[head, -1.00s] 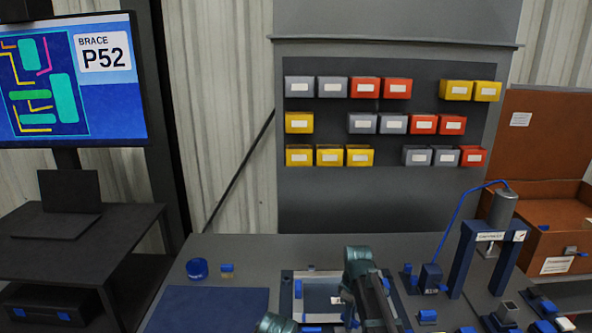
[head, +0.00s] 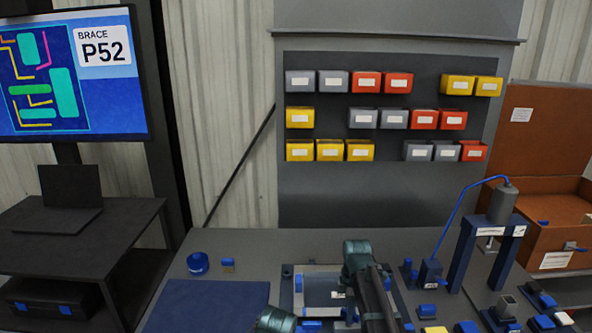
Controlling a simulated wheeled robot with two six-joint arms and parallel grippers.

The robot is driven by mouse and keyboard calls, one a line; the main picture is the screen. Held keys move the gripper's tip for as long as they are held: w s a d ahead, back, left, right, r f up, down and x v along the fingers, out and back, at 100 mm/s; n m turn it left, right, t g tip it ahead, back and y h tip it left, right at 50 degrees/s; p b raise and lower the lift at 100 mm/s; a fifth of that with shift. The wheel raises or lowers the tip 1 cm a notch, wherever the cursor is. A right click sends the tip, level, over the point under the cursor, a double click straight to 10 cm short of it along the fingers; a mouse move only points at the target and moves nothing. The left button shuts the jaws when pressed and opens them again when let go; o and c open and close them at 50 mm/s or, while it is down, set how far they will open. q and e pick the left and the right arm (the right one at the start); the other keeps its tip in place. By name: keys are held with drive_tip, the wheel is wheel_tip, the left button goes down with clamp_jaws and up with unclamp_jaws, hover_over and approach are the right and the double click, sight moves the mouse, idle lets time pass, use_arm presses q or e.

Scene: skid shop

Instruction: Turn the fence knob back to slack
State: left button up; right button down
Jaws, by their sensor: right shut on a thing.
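My right gripper (head: 349,313) is low in the head view, over the fixture (head: 297,281) with a pale frame on the bench. It is shut on the fence knob. The knob is hidden behind the gripper and my dark arm links, so its turn angle cannot be seen. Part of the fixture's pale bars and small blue parts show left of my arm. My left gripper is not in view.
A blue mat (head: 205,306) and a blue ring-shaped item (head: 198,263) lie left of the fixture. A blue press (head: 463,259) and several small blue and yellow blocks stand to the right. A bin rack (head: 380,205) hangs behind. An orange crate (head: 553,245) is at far right.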

drive_tip(key=shift+w+d, duration=0.25)
